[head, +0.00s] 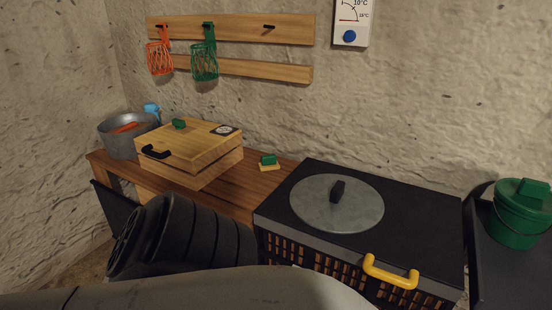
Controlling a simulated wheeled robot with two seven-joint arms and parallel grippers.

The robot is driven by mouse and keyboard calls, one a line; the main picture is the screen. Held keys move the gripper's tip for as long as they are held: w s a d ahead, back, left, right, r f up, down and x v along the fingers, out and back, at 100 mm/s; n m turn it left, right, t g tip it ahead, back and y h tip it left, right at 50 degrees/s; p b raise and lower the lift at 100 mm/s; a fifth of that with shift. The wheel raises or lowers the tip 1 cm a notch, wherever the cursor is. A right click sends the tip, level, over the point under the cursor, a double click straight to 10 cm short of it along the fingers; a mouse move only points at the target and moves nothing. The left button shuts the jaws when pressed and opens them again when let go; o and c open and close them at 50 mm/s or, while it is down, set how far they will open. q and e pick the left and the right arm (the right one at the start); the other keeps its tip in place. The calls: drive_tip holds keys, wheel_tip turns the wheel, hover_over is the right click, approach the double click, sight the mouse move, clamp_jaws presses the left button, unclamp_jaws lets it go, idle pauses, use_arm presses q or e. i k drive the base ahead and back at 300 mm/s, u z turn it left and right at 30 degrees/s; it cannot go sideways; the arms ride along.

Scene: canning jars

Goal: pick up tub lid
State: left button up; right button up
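Parts of my arm cross the lower left and the bottom edge. Neither gripper's fingers can be seen.
The wooden bench (262,185) carries a closed wooden box (190,160) and a small green-handled block (268,162). A yellow handle (390,272) juts from the chest's front. Red and green wire baskets hang from a wall rail (235,28). A gauge (351,20) hangs above.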

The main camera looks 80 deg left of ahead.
sight(330, 202)
drive_tip(key=u, duration=2.3)
